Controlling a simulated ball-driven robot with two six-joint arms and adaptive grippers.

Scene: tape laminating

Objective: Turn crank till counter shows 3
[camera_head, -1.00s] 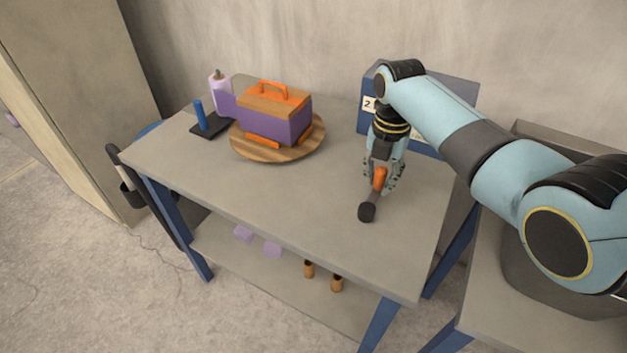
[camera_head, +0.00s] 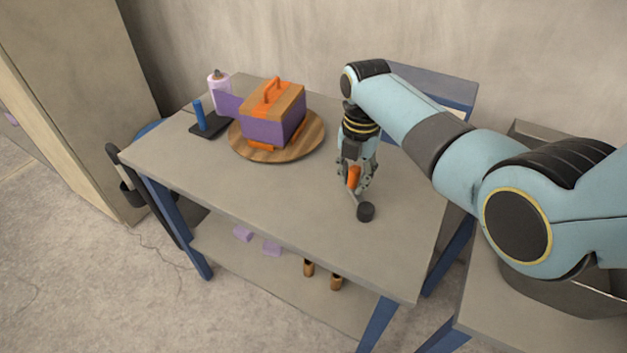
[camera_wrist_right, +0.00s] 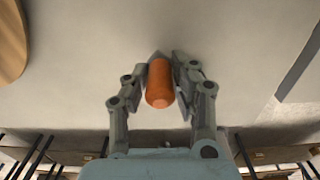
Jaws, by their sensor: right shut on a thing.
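The crank has an orange handle (camera_head: 353,177), a short grey arm and a black hub (camera_head: 366,211) on the table. My right gripper (camera_head: 356,186) is shut on the orange handle. The handle also shows between the fingers in the right wrist view (camera_wrist_right: 160,84). The blue counter box (camera_head: 430,84) stands at the back right, mostly behind my right arm. Its number is hidden now. A round wooden turntable (camera_head: 312,139) carries a purple box (camera_head: 268,130) with an orange top handle. My left gripper is not in view.
A blue post on a black base (camera_head: 208,126) and a pale purple bottle (camera_head: 218,90) stand at the back left of the table (camera_head: 230,185). The front middle of the tabletop is clear.

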